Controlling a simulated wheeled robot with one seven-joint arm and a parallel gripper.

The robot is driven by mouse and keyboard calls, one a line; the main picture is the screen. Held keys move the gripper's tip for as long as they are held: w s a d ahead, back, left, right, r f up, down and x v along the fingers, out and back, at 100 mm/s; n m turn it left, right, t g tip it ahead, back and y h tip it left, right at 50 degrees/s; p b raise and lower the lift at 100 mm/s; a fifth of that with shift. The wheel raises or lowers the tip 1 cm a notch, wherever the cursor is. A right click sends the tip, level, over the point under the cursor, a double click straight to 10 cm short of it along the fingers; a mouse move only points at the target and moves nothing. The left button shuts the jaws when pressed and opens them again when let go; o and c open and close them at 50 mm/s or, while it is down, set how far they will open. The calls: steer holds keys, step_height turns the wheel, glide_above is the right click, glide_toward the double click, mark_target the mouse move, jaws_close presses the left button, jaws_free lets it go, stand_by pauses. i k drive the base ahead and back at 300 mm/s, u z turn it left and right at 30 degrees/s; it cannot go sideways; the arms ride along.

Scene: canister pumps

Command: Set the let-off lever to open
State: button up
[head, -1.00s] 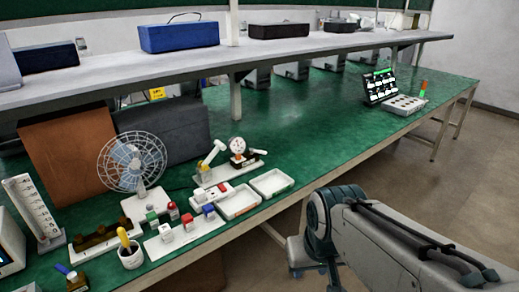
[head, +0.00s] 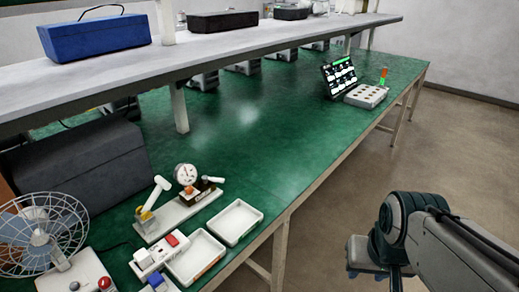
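A white base plate (head: 193,207) on the green bench carries a small pump unit at the lower left of the head view. On it stand a tilted white-handled lever (head: 153,195) with a yellow part at its foot, and a round white dial gauge (head: 186,174). Right of the gauge is a small dark part with a pale tip (head: 209,182), above an orange piece. I cannot tell for sure which part is the let-off lever, or its setting. My arm shows at the lower right, beyond the bench edge; my gripper is out of view.
Two white trays, one empty at the right (head: 236,222) and one beside it (head: 195,258), lie at the bench's front edge. A red-switch box (head: 162,252) and a fan (head: 42,235) stand to the left. A shelf (head: 230,50) overhangs the back. The middle of the green bench (head: 270,130) is clear.

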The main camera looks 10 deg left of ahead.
mark_target(205, 178)
steer(key=z, duration=0.05)
steer(key=i, duration=0.7)
steer(key=u, duration=0.9)
steer(key=i, duration=0.6)
steer(key=u, duration=0.7)
